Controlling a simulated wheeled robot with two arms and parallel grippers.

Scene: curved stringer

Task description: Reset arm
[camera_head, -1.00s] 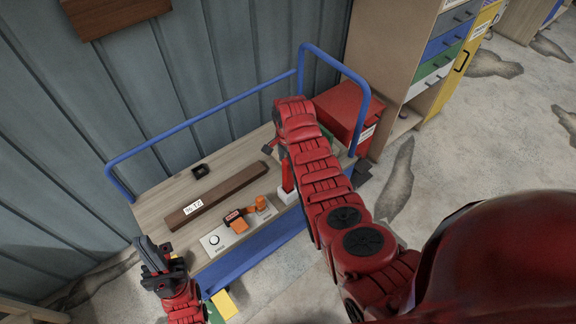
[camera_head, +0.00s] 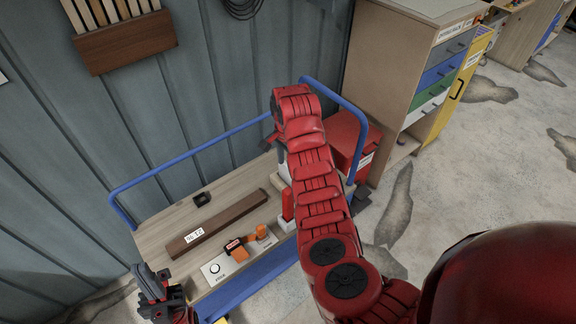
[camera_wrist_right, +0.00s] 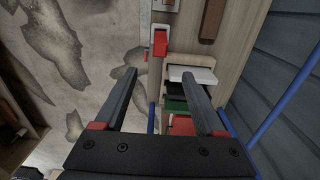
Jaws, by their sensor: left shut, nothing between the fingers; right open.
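My left gripper (camera_head: 152,280) shows at the lower left in the head view, beside the left front corner of the cart (camera_head: 160,232). It is shut and empty. My right arm rises through the middle of the head view, and its gripper is mostly hidden behind its own links. In the right wrist view my right gripper (camera_wrist_right: 160,74) is open, with nothing between its fingers. A dark brown wooden bar (camera_head: 230,219) with a white label lies on the cart top.
Blue rails (camera_head: 185,155) edge the cart. A drawer cabinet (camera_head: 390,65) stands at the right; the floor beyond is mostly open.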

